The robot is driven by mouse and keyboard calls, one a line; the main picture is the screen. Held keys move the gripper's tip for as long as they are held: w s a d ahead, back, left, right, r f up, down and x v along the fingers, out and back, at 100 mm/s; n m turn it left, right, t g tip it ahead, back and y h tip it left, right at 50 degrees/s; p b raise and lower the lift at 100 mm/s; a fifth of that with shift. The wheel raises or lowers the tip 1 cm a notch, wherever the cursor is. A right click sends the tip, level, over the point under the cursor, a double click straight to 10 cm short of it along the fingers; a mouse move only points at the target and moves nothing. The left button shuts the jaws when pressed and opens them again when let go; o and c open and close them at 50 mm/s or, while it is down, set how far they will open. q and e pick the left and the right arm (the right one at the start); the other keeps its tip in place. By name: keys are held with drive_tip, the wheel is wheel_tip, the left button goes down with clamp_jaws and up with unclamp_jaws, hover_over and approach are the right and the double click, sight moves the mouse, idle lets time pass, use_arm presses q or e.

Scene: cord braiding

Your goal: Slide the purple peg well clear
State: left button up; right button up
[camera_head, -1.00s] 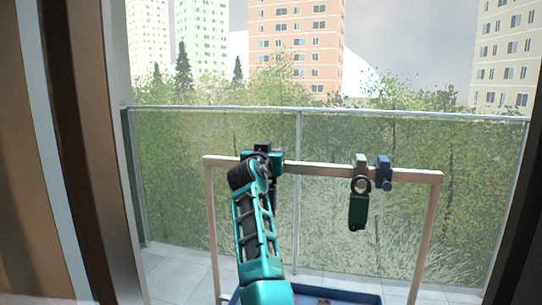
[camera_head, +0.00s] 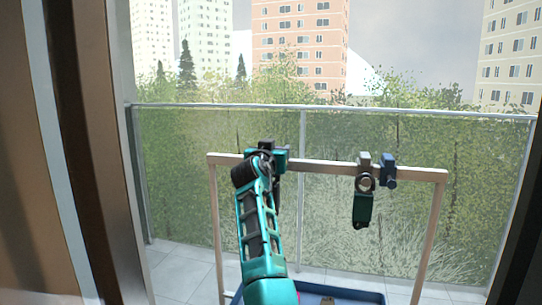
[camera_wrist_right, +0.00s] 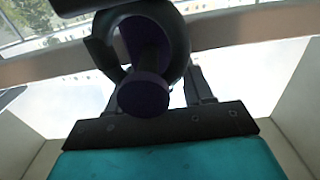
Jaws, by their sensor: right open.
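The purple peg (camera_wrist_right: 143,94) shows in the right wrist view, with its round end facing the camera. A dark ring (camera_wrist_right: 180,40) surrounds its shaft; I cannot tell whether they touch. The peg is in front of the wooden rail (camera_wrist_right: 240,33). My right gripper (camera_wrist_right: 158,85) is open, with its fingers on either side of the peg's end; contact is unclear. In the head view my right gripper (camera_head: 270,152) is at the left part of the rail, and the purple peg cannot be made out there. My left gripper is not in view.
A grey clip (camera_head: 363,160) with a dark green hanging piece (camera_head: 362,208) and a blue peg (camera_head: 388,172) sit farther right on the rail. A blue tray (camera_head: 345,298) lies below the frame. A glass balcony railing (camera_head: 420,114) stands behind.

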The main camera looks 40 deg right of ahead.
drive_tip(key=v, duration=1.2)
drive_tip(key=shift+s+a, duration=0.25)
